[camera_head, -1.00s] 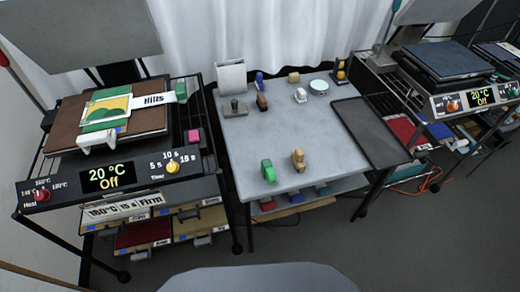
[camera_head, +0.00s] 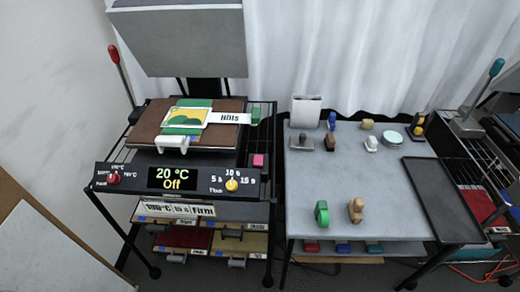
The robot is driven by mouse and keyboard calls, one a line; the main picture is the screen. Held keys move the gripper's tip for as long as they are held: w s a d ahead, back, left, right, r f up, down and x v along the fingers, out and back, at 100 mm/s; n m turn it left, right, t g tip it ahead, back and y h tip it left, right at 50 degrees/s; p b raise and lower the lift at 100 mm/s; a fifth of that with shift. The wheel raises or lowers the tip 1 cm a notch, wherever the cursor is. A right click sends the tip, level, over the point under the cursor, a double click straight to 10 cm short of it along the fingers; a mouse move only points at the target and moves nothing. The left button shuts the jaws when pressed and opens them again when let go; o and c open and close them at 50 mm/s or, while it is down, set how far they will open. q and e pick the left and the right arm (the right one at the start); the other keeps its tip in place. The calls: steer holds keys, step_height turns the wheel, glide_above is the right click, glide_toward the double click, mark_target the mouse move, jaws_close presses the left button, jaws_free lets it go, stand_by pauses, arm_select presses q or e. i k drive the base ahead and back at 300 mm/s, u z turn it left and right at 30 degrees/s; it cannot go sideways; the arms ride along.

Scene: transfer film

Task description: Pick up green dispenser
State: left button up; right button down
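A green dispenser (camera_head: 321,214) stands near the front left part of the grey table (camera_head: 385,198). Nothing touches or covers the green dispenser. Neither of my grippers shows in the head view.
A heat press (camera_head: 190,140) with a control panel reading 20 °C Off stands on a cart at the left. A dark tray (camera_head: 440,200) lies at the table's right side. Several small items, including a brown stamp (camera_head: 329,142), stand toward the table's back. Floor shows between cart and table.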

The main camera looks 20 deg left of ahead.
mark_target(321, 213)
steer(key=u, duration=2.2)
steer(key=i, duration=1.25)
steer(key=z, duration=2.35)
